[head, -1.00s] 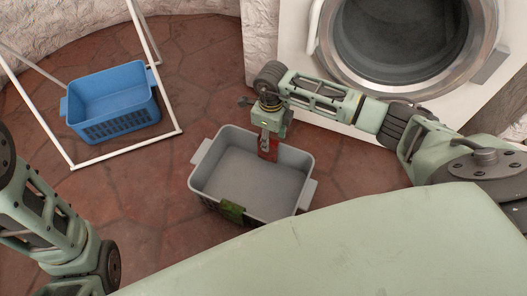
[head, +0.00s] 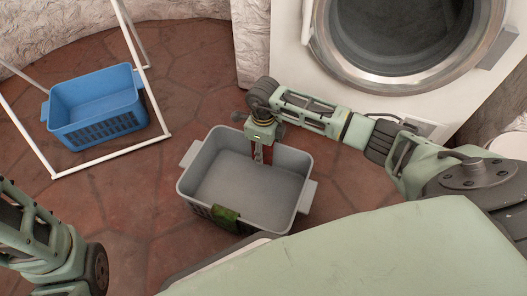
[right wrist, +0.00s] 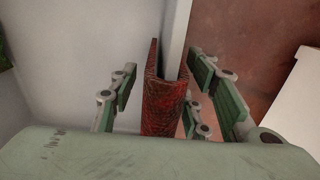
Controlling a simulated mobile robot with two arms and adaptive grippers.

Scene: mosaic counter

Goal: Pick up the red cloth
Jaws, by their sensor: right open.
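The red cloth (head: 268,154) hangs folded over the far rim of the grey basket (head: 196,178). In the right wrist view the cloth (right wrist: 163,108) straddles the pale rim, one side inside and one outside. My right gripper (head: 261,158) points down at that rim. In the right wrist view its open fingers (right wrist: 165,100) stand on both sides of the cloth, with a gap visible on the left. The gripper hides part of the cloth in the head view. My left arm shows at the lower left, but its gripper is out of view.
A green cloth (head: 226,218) hangs on the basket's near rim. A blue basket (head: 98,108) stands at the left within a white frame (head: 112,151). A washing machine (head: 292,55) with a round door is behind my right arm. Tiled floor lies between the baskets.

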